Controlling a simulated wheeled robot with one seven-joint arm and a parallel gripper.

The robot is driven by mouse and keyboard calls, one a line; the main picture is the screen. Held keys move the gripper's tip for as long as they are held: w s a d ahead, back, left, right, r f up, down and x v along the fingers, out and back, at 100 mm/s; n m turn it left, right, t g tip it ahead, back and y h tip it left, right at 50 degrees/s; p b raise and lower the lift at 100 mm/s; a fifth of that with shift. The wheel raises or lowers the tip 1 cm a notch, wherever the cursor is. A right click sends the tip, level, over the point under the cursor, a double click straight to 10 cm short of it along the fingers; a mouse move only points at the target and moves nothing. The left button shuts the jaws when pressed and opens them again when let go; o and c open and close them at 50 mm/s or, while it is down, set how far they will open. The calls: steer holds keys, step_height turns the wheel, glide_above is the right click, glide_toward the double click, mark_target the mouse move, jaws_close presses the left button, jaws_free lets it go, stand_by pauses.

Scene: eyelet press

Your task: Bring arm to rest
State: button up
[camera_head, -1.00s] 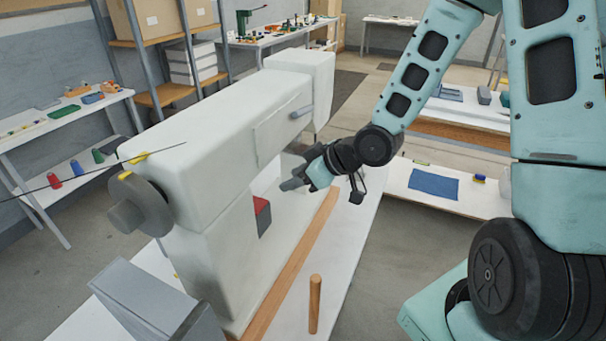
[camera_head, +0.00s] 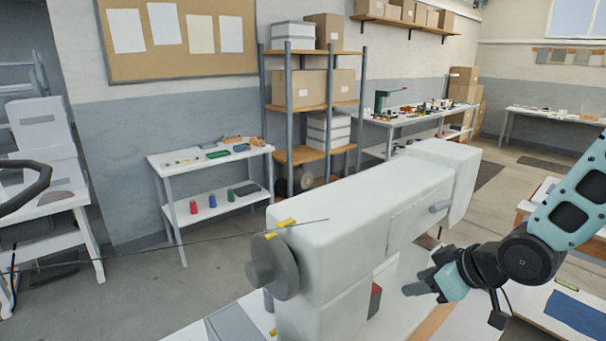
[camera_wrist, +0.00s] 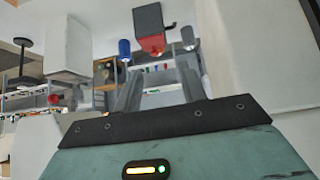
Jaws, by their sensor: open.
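My gripper (camera_head: 420,284) is at the right of the head view, just right of the big white press (camera_head: 365,215), with its fingers pointing left toward the press's open throat. In the wrist view my gripper (camera_wrist: 160,85) has its two grey fingers apart, with nothing held between them. A red and dark block (camera_wrist: 150,30) shows beyond the fingers in the wrist view, along with a blue cylinder (camera_wrist: 125,48). The red block (camera_head: 374,299) is partly visible in the head view, beside the press column. Whether the fingers touch the press is not clear.
A handwheel (camera_head: 272,268) and a thin dark rod (camera_head: 150,250) stand out at the press's left. A small two-level table (camera_head: 165,160) with spools and a shelf rack (camera_head: 290,110) stand behind. The grey floor (camera_head: 140,285) at left is open.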

steer(key=s+a+r+g+h, duration=0.1)
steer(key=s+a+g, duration=0.1)
steer(key=s, duration=0.5)
steer(key=s+a+r+g+h+b, duration=0.1)
steer(key=s+a+r+g+h, duration=0.1)
steer(key=s+a, duration=0.3)
steer(key=s+a+r+g+h, duration=0.1)
steer(key=s+a+r+g, duration=0.1)
steer(key=s, duration=0.8)
steer(key=shift+s+a+r+g, duration=0.15)
steer(key=shift+s+a+g, duration=0.25)
steer(key=shift+a, duration=0.8)
steer(key=shift+w, duration=0.1)
